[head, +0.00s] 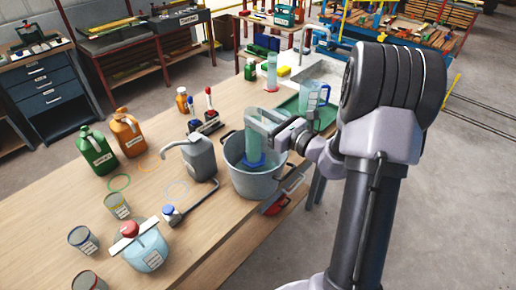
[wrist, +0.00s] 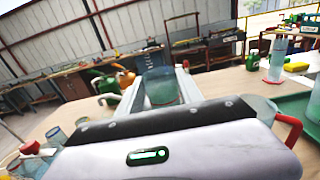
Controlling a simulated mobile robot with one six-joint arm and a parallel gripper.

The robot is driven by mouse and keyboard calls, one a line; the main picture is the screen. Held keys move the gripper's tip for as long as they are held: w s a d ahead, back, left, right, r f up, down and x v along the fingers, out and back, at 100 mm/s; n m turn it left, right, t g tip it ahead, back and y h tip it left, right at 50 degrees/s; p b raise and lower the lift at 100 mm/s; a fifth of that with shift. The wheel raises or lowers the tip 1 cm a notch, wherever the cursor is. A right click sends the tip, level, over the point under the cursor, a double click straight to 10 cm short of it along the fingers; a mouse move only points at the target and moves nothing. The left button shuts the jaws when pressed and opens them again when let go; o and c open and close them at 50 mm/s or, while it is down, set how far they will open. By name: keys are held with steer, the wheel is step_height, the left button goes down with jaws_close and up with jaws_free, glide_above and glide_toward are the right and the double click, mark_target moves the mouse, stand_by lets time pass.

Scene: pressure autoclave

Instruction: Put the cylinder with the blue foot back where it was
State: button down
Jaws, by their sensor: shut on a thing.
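The clear cylinder with the blue foot (head: 254,151) is upright in my gripper (head: 266,122). My gripper is shut on its upper part. The blue foot shows against the mouth of a grey bucket (head: 262,186); I cannot tell whether it is inside the bucket or just above it. In the wrist view the cylinder (wrist: 160,88) stands between my two fingers (wrist: 159,92), and its lower part is hidden by the gripper body. A second clear cylinder (head: 271,73) stands farther back on the bench, also in the wrist view (wrist: 278,60).
Left of the bucket is a grey jug (head: 199,158). Orange (head: 128,135) and green (head: 94,150) bottles stand farther left. Green (head: 119,182), orange and white rings lie on the wooden bench. Behind are a green tray, a clear pitcher (head: 313,97) and a sink (head: 318,68).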

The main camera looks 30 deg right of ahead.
mark_target(258, 135)
step_height(258, 135, down, 7)
steer(key=shift+a+r+b, duration=0.1)
steer(key=shift+r+b, duration=0.1)
steer(key=shift+b, duration=0.8)
steer(key=shift+r, duration=0.15)
steer(key=shift+s, duration=0.1)
